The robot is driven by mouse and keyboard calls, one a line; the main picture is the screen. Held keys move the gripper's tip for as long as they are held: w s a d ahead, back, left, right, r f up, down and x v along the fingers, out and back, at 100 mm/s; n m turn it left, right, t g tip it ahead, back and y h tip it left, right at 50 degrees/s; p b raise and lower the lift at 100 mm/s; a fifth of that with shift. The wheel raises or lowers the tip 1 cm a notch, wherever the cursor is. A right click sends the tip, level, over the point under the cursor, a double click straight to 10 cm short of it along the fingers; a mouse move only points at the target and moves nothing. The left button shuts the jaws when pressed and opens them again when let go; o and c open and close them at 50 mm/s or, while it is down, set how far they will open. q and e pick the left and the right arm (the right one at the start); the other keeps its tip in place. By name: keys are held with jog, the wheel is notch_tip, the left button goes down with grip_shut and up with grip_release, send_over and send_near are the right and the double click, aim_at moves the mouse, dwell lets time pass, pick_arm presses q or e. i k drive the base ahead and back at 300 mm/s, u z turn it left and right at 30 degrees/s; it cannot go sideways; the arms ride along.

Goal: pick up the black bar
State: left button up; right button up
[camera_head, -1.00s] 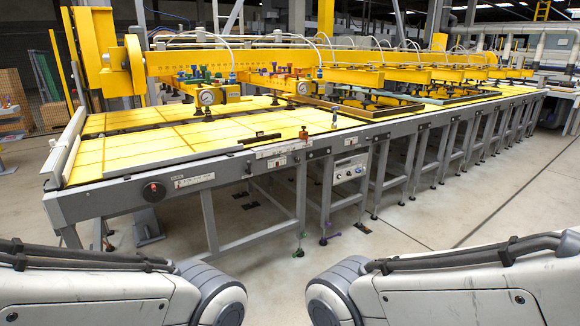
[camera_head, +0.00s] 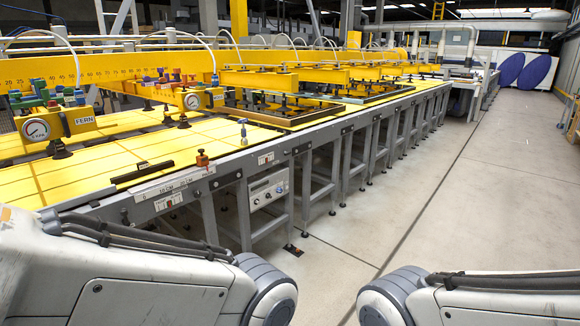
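The black bar (camera_head: 145,172) lies on the yellow table top (camera_head: 90,170), close to its front edge and left of centre in the head view. It is thin and dark, lying along the edge behind a labelled metal strip (camera_head: 160,187). Neither of my grippers shows; only links of my two arms are in view at the bottom, in front of and apart from the table. I see nothing touching the bar.
A small orange-brown knob (camera_head: 202,160) stands right of the bar. The yellow beam with pressure gauges (camera_head: 37,129) and suction cups hangs over the table. A control box (camera_head: 267,190) sits under the table edge. The floor (camera_head: 480,220) on the right is clear.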

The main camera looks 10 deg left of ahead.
aim_at(144, 168)
jog(key=i, duration=1.65)
jog(key=u, duration=0.6)
jog(key=i, duration=0.95)
jog(key=u, duration=1.25)
jog(key=i, duration=0.75)
jog(key=u, duration=0.55)
